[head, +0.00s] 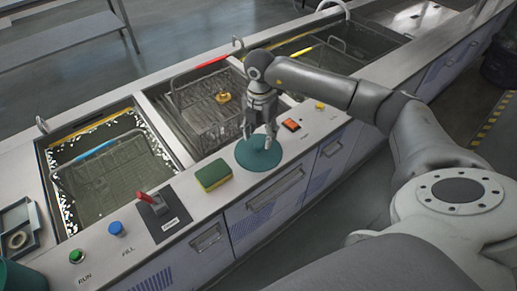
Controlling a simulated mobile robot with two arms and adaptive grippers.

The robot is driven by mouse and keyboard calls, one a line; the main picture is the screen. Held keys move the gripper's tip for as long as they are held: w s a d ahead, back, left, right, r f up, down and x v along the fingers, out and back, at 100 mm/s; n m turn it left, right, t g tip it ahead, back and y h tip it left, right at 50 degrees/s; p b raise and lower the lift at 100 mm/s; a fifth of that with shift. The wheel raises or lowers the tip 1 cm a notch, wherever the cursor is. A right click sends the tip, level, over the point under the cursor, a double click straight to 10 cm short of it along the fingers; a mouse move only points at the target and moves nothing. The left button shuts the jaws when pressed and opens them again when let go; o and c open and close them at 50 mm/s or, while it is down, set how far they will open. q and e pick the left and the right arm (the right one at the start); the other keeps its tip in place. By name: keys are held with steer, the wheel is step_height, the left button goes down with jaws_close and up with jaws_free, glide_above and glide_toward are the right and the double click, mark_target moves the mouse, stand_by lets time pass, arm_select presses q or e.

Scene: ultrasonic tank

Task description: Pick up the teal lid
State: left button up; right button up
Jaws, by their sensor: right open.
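The teal lid (252,159) is a flat round disc lying on the counter strip in front of the middle tank. My right gripper (259,143) points down directly over it, with its fingers apart. The fingertips are at or just above the lid's upper surface; I cannot tell if they touch it. The gripper hides part of the lid's upper middle. My left gripper is not in view.
A green and yellow sponge (213,175) lies left of the lid. An orange switch (291,125) is to the right. A red lever (147,199), blue button (116,229) and green button (76,256) are further left. Tanks with wire baskets (209,112) lie behind.

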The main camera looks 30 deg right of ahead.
mark_target(258, 145)
steer(key=f, duration=0.1)
steer(key=f+p, duration=0.1)
steer(key=f, duration=0.1)
steer(key=f+p, duration=0.1)
steer(key=shift+w+a+f, duration=0.1)
steer(key=shift+w+f, duration=0.2)
steer(key=shift+f, duration=0.55)
steer(key=shift+c, duration=0.2)
jaws_close()
steer(key=shift+r, duration=0.1)
